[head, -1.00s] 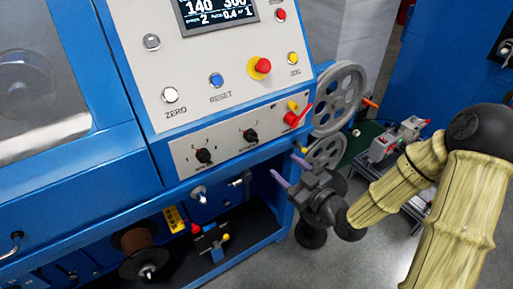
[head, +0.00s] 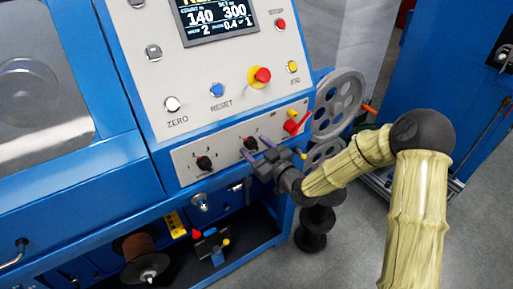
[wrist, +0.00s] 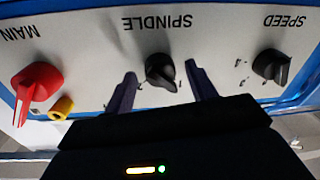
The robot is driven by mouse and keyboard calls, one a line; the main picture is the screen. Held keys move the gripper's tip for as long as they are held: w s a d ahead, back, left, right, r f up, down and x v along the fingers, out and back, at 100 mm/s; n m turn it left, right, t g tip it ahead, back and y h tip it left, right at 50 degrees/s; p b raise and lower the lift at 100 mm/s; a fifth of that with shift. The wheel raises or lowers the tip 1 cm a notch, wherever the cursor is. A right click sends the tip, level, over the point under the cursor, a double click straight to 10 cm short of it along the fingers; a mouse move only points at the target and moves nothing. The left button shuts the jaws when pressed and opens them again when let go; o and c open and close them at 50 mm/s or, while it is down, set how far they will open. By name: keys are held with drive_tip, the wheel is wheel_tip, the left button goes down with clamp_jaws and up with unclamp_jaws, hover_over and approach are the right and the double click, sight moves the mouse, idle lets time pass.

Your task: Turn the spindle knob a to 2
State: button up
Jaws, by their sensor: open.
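The spindle knob (wrist: 160,70) is a small black knob with a raised grip bar, below the upside-down SPINDLE label in the wrist view. In the head view the knob (head: 250,143) sits on the grey lower panel. My gripper (wrist: 160,72) is open, with one purple finger on each side of the knob. Gaps show between the fingers and the knob. In the head view my gripper (head: 254,150) is right in front of the panel at this knob.
The black SPEED knob (wrist: 270,66) is on one side of the spindle knob. The red MAIN switch (wrist: 38,84) and a yellow part (wrist: 62,107) are on the other. Grey pulley wheels (head: 338,104) stand at the machine's right edge.

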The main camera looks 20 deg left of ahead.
drive_tip(key=shift+c, duration=0.5)
drive_tip(key=c, duration=0.9)
drive_tip(key=shift+m, duration=0.4)
drive_tip(key=m+b, duration=0.1)
drive_tip(key=m, duration=0.3)
drive_tip(key=shift+f, duration=0.15)
drive_tip(key=m, duration=0.5)
drive_tip(key=shift+t+b, duration=0.3)
drive_tip(key=m, duration=0.4)
drive_tip(key=shift+m, duration=0.4)
drive_tip(key=shift+m+t, duration=0.5)
drive_tip(key=shift+m, duration=1.6)
drive_tip(key=shift+s, duration=0.1)
